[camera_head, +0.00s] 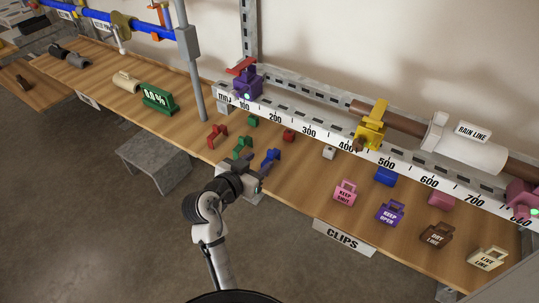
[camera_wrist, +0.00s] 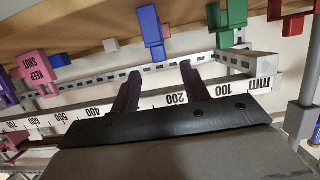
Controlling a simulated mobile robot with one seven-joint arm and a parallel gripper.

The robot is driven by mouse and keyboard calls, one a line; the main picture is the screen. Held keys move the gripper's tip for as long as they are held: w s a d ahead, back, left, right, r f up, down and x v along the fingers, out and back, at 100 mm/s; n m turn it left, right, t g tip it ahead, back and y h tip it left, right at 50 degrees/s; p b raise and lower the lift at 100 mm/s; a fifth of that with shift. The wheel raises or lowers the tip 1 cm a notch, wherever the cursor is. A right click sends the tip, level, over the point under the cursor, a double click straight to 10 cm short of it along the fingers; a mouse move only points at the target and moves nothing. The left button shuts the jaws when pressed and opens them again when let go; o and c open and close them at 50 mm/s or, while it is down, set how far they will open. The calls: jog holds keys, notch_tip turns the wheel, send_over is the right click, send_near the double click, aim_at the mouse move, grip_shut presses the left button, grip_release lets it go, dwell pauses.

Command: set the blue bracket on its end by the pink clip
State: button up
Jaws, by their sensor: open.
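The blue bracket (camera_head: 270,159) lies on the wooden bench just beyond my gripper (camera_head: 256,182) in the head view. It has a wider body and a narrower arm. In the wrist view, which looks upside down, the bracket (camera_wrist: 151,30) is ahead of my gripper (camera_wrist: 158,70), roughly in line with the gap. My gripper is open, with nothing between its two dark fingers. A plain pink block (camera_head: 441,199), which may be the pink clip, sits on the bench at the right, below the ruler rail. Its detail is too small to tell.
Red, green and white pieces lie around the bracket. A small blue block (camera_head: 386,176) and a pink KEEP SHUT tag (camera_head: 345,192) lie to the right, with other tags (camera_head: 390,212) along the bench. A ruler rail (camera_head: 330,135) runs behind; a grey post (camera_head: 190,70) rises at left.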

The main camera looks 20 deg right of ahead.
aim_at(270, 153)
jog(key=shift+x, duration=0.85)
jog(key=p+x, duration=0.1)
jog(key=x, duration=0.1)
jog(key=p+x, duration=0.1)
jog(key=x, duration=0.2)
jog(key=shift+d+r, duration=0.1)
jog(key=shift+r, duration=0.15)
jog(key=shift+w+d+f, duration=0.15)
jog(key=shift+c, duration=0.4)
grip_shut()
